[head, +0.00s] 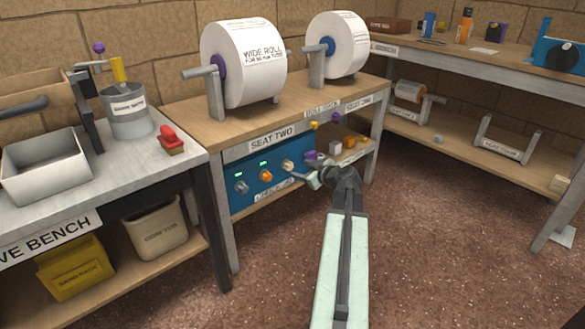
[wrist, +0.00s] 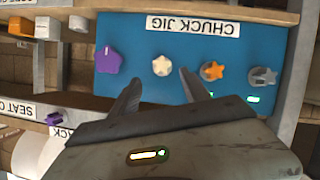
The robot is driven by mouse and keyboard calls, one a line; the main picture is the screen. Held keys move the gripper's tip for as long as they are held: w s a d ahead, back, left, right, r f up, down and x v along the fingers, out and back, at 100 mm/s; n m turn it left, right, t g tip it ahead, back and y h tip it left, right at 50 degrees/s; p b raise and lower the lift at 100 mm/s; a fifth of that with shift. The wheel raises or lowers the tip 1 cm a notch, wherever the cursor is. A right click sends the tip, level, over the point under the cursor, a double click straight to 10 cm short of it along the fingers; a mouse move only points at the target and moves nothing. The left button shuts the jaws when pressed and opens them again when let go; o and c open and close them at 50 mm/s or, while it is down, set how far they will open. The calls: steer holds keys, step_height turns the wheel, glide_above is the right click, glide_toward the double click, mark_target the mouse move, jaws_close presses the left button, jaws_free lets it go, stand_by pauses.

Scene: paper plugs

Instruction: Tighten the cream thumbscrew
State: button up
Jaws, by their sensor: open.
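The cream thumbscrew (head: 288,165) is a small lobed knob on the front of the blue chuck jig panel (head: 252,202). In the wrist view the cream thumbscrew (wrist: 161,65) shows face-on, just beyond the fingertips and between their lines. My gripper (head: 306,179) is in front of the panel's right part. In the wrist view my gripper (wrist: 158,77) is open, its two dark fingers spread and empty. The thumbscrew looks apart from both fingers; the exact depth gap cannot be told.
In the wrist view a purple star knob (wrist: 109,61) is left of the cream one; orange (wrist: 212,71) and grey (wrist: 264,76) knobs are to its right. A wide paper roll (head: 242,65) stands on the bench above. The floor (head: 440,250) at right is clear.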

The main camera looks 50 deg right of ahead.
mark_target(291, 167)
steer(key=b+x, duration=0.2)
steer(key=x, duration=0.5)
steer(key=shift+w+f, duration=0.1)
steer(key=shift+w, duration=0.2)
jaws_close()
